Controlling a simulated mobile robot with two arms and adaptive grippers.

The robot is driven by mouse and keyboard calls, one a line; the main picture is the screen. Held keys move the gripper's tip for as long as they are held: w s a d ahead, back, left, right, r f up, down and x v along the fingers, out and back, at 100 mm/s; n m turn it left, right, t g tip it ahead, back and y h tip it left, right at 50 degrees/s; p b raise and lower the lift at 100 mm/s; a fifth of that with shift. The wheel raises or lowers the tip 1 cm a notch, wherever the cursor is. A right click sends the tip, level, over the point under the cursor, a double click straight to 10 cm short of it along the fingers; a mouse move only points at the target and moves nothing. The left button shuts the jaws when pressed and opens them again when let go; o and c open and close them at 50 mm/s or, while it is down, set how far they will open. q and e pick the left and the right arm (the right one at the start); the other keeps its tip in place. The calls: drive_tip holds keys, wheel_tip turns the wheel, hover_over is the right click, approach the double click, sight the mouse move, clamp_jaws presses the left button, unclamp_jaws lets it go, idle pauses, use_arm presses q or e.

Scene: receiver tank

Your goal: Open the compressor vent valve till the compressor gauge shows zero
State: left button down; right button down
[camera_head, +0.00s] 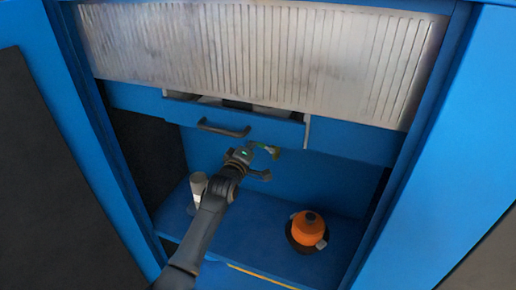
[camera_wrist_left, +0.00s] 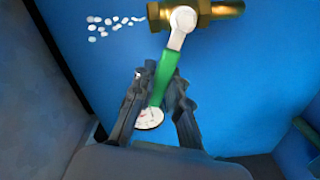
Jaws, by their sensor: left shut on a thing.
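In the left wrist view, the vent valve has a brass body (camera_wrist_left: 222,10) at the top, a white hub and a green lever (camera_wrist_left: 165,68). The lever points down, across the line of the brass body. White puffs (camera_wrist_left: 108,27) stand left of the valve's outlet. My left gripper (camera_wrist_left: 160,92) is shut on the lever, one finger on each side. In the head view, my left gripper (camera_head: 262,161) is at the green lever (camera_head: 272,152). My right gripper is not in view.
A blue cabinet surrounds the arm. A drawer with a dark handle (camera_head: 223,128) sits just above the gripper. An orange round object (camera_head: 308,227) stands on the shelf at the right, a grey cylinder (camera_head: 198,184) at the left. The shelf between them is partly clear.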

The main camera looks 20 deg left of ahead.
sight(266, 146)
use_arm(q)
drive_tip(key=shift+d+r+m+p, duration=0.2)
drive_tip(key=shift+r+m+p, duration=0.15)
drive_tip(key=shift+m, duration=0.25)
drive_tip(key=shift+r+m, duration=0.3)
drive_tip(key=shift+m, duration=0.1)
drive_tip(key=m+p, duration=0.1)
drive_tip(key=d+r+m+p, duration=0.1)
drive_tip(key=shift+m, duration=0.4)
drive_tip(key=shift+d+r+m+p, duration=0.35)
drive_tip(key=shift+m+p, duration=0.2)
drive_tip(key=shift+m, duration=0.35)
drive_tip(key=d+m, duration=0.1)
drive_tip(key=d+m+p, duration=0.1)
drive_tip(key=m, duration=0.1)
drive_tip(key=shift+s+r, duration=0.1)
drive_tip(key=shift+r, duration=0.15)
drive_tip(key=shift+d+r+m, duration=0.1)
drive_tip(key=shift+d+m, duration=0.35)
drive_tip(key=shift+m, duration=0.75)
drive_tip(key=shift+d+m, duration=0.35)
drive_tip(key=shift+m, duration=0.35)
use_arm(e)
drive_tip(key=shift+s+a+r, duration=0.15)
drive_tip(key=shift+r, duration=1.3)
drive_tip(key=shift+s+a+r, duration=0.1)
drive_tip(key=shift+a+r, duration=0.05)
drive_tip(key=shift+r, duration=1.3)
